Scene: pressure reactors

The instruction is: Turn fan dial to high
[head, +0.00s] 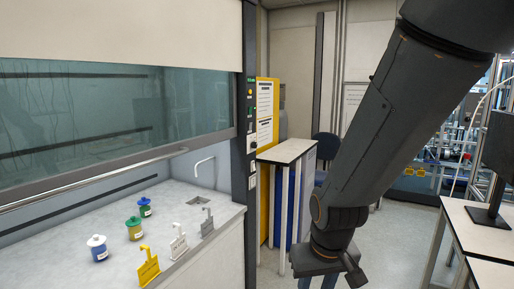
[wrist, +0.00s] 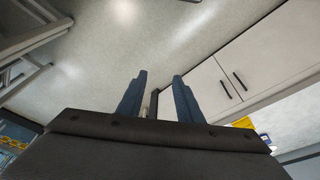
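A dark post (head: 245,165) at the right end of the fume hood carries a narrow control strip (head: 250,100) with small yellow and green spots. The strip is not seen in the wrist view.
The hood bench (head: 175,218) holds several small jars and tags. A white-topped side table (head: 287,149) stands between the post and my arm. Desks with a monitor (head: 498,165) stand at right. In the wrist view, cabinets (wrist: 236,80) border open floor (wrist: 150,45).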

